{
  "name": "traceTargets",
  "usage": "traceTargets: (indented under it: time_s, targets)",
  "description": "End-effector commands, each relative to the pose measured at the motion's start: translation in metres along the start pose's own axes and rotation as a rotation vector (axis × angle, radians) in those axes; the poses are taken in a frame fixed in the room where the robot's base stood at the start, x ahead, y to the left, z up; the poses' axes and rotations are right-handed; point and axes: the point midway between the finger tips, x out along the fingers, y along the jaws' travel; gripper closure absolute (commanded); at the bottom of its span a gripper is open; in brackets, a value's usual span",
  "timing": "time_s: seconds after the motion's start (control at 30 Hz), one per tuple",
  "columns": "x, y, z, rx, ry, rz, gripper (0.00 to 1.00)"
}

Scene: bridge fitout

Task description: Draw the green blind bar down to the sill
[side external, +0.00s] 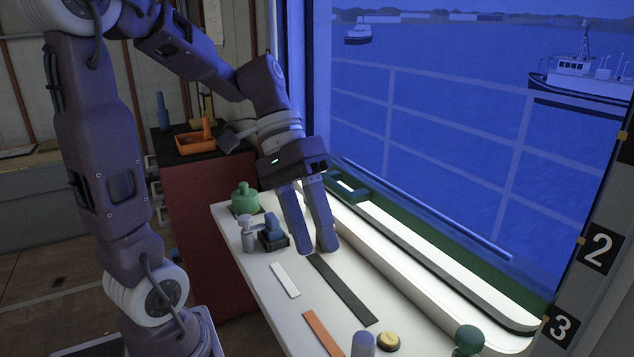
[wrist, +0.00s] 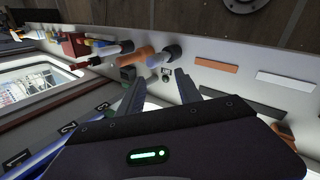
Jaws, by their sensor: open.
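The green blind bar (side external: 485,268) runs diagonally along the bottom of the blue-tinted blind (side external: 440,130) in the side external view. It lies low, close to the pale lit sill (side external: 395,236); I cannot tell whether it touches it. A green loop handle (side external: 348,191) shows at its left end. My gripper (side external: 318,250) is open and empty, pointing down over the white counter, to the left of the bar and apart from it. In the wrist view the two fingers (wrist: 158,92) are spread with nothing between them. The bar is not clear there.
The white counter (side external: 252,277) holds a green knob (side external: 245,198), a grey lever (side external: 247,232), a blue switch (side external: 271,230), a yellow button (side external: 388,341) and flat strips. A post with plates 2 (side external: 598,248) and 3 (side external: 561,323) stands right. An orange tray (side external: 195,143) sits on the red cabinet.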

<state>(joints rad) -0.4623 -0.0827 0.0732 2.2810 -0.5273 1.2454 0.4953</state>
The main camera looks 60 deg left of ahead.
Motion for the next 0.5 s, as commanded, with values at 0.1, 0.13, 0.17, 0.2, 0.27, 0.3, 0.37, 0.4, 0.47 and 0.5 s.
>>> traceTargets:
  time_s: [0.1, 0.13, 0.17, 0.2, 0.27, 0.3, 0.37, 0.4, 0.47, 0.5]
  targets:
    - [-0.024, -0.033, -0.076, -0.174, 0.008, 0.372, 0.59]
    - [-0.032, -0.047, -0.095, -0.205, 0.040, 0.464, 0.59]
    - [-0.040, -0.064, -0.113, -0.234, 0.081, 0.549, 0.59]
    - [-0.051, -0.088, -0.133, -0.264, 0.146, 0.652, 0.59]
    - [-0.064, -0.122, -0.153, -0.296, 0.242, 0.767, 0.59]
    - [-0.070, -0.142, -0.162, -0.311, 0.300, 0.820, 0.59]
    - [-0.077, -0.165, -0.170, -0.325, 0.368, 0.876, 0.59]
    - [-0.080, -0.176, -0.174, -0.331, 0.402, 0.898, 0.59]
    - [-0.083, -0.185, -0.176, -0.335, 0.431, 0.918, 0.59]
    - [-0.083, -0.186, -0.178, -0.335, 0.441, 0.924, 0.59]
